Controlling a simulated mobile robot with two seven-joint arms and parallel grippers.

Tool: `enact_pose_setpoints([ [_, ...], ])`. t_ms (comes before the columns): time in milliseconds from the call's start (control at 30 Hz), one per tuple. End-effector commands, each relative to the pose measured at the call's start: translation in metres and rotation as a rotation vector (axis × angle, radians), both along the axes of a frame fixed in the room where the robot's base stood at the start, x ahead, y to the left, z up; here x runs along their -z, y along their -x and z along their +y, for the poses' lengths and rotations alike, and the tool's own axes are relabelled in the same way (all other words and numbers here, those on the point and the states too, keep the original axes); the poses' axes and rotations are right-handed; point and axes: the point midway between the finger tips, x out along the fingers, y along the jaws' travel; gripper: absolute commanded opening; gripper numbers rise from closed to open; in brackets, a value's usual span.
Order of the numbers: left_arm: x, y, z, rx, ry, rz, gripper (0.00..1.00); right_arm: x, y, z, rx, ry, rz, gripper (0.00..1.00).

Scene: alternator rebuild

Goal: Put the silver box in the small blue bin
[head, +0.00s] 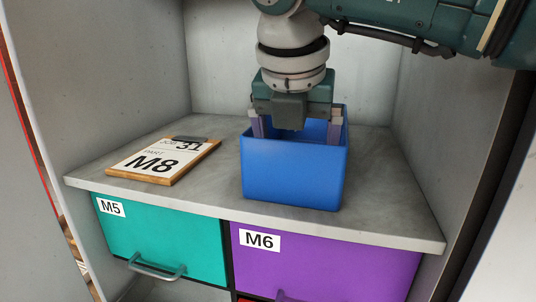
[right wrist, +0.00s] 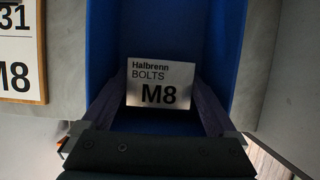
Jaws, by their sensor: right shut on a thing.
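The small blue bin (head: 292,172) stands on a grey shelf, open side up. My right gripper (head: 296,128) points straight down into its mouth, with the fingertips hidden behind the front wall. In the right wrist view, the gripper (right wrist: 160,100) is shut on the silver box (right wrist: 160,82), whose face reads "Halbrenn BOLTS M8". Blue bin walls (right wrist: 101,42) show on both sides of the box. The head view hides the box behind the bin and gripper. Whether the box touches the bin floor cannot be told. My left gripper is not in view.
A clipboard (head: 163,161) marked M8 lies on the grey shelf (head: 207,192), left of the bin. Below are a teal drawer (head: 160,238) marked M5 and a purple drawer (head: 330,268) marked M6. Side walls enclose the shelf. The shelf right of the bin is clear.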

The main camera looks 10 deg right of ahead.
Motion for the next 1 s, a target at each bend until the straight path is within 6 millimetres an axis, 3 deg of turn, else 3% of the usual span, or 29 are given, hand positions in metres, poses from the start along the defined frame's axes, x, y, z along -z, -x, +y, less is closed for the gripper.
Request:
enact_pose_setpoints([
  [33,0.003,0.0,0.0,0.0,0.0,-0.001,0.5,0.003,0.0,0.0,0.0,0.0,-0.002,0.11],
  [67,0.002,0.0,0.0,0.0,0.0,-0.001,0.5,0.002,0.0,0.0,0.0,0.0,0.0,0.96],
  [100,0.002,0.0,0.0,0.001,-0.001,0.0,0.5,0.002,0.0,0.0,0.0,0.0,0.0,1.0],
  [467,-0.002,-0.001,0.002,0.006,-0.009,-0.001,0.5,-0.007,0.001,0.001,-0.001,-0.001,-0.002,1.0],
  [800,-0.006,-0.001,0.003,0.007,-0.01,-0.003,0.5,-0.074,0.026,0.012,-0.002,-0.002,-0.005,1.0],
  [1000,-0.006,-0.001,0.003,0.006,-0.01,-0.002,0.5,-0.103,0.038,0.016,-0.001,-0.001,-0.003,1.0],
])
